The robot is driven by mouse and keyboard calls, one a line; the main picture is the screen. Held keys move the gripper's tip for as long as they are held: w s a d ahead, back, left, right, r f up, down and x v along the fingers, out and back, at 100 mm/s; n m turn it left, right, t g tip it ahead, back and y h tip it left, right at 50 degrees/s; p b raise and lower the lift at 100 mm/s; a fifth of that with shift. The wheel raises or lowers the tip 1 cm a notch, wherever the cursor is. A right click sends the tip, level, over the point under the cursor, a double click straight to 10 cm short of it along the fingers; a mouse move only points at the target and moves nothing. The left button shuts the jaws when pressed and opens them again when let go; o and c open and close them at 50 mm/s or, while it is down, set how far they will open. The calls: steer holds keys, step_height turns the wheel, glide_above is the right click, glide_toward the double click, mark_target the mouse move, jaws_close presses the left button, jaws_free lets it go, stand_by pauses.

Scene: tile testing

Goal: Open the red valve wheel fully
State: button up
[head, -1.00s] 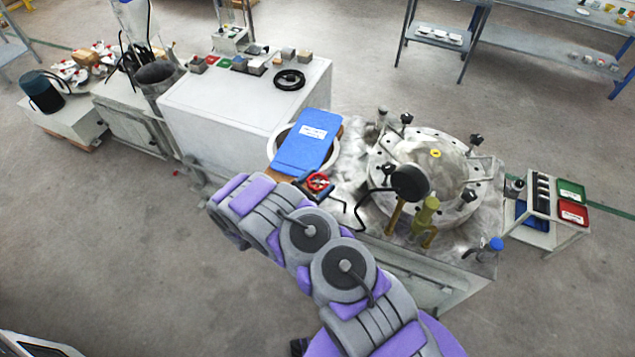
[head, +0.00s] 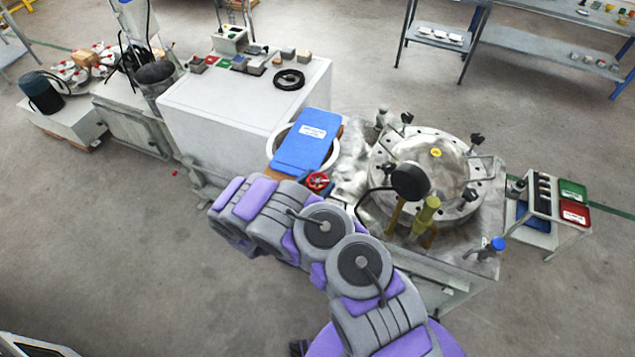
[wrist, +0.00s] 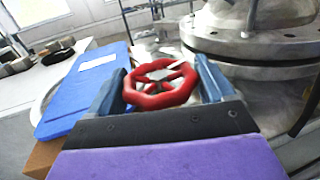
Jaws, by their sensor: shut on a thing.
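The red valve wheel (wrist: 160,99) sits between the two blue fingers of my gripper (wrist: 160,85) in the wrist view. A finger lies along its left side and another along its right side, and the gripper is shut on it. In the head view the wheel (head: 318,181) shows as a small red ring just beyond my purple and grey arm. The arm hides most of my gripper there. How far the valve is turned cannot be told.
A blue board (head: 300,148) lies left of the wheel. A round metal flanged vessel (head: 433,150) with clamps stands to the right, with a yellow-green fitting (head: 425,214) at its front. A white cabinet (head: 235,105) stands behind at left. The floor at left front is clear.

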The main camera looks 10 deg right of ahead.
steer(key=o, duration=0.9)
steer(key=shift+w+a, duration=0.1)
steer(key=shift+a, duration=0.05)
steer(key=p+v, duration=0.3)
steer(key=v, duration=1.4)
steer(key=shift+a, duration=0.2)
